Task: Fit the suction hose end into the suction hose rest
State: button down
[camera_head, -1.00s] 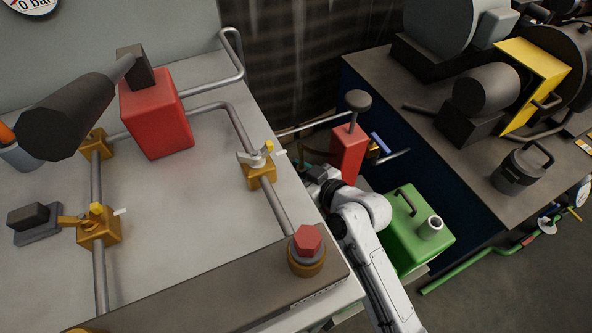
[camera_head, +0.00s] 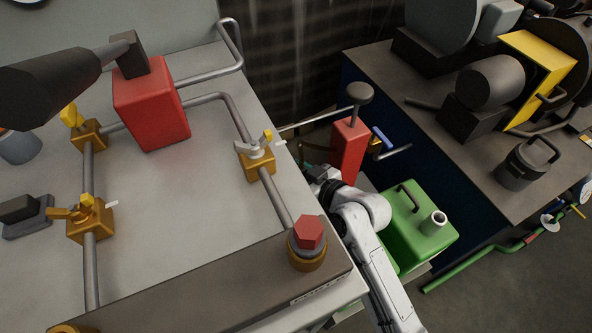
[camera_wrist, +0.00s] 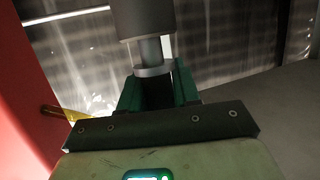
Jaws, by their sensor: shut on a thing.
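In the wrist view, my gripper (camera_wrist: 157,88) has its dark green fingers closed around a grey stepped round piece (camera_wrist: 150,50), which appears to be the suction hose end. The piece has a wide body at the top, a narrower neck and a collar between the fingers. Its far end runs out of the picture. In the head view my gripper is mostly hidden behind the bench edge, beside the red pump (camera_head: 348,150). I cannot make out the suction hose rest in either view.
The pale bench (camera_head: 190,190) with pipes and a brass valve (camera_head: 257,162) lies left of my arm. A green can (camera_head: 418,235) stands close on its right. A dark workbench (camera_head: 440,125) stands farther right. A red surface (camera_wrist: 25,100) is close at left in the wrist view.

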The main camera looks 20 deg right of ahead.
jog(key=shift+f+b, duration=0.55)
jog(key=shift+f, duration=0.15)
jog(key=c, duration=0.7)
grip_release()
jog(key=shift+c, duration=0.2)
jog(key=p+v, duration=0.1)
jog(key=v, duration=0.6)
jog(key=shift+s, duration=0.25)
jog(key=shift+r, duration=0.15)
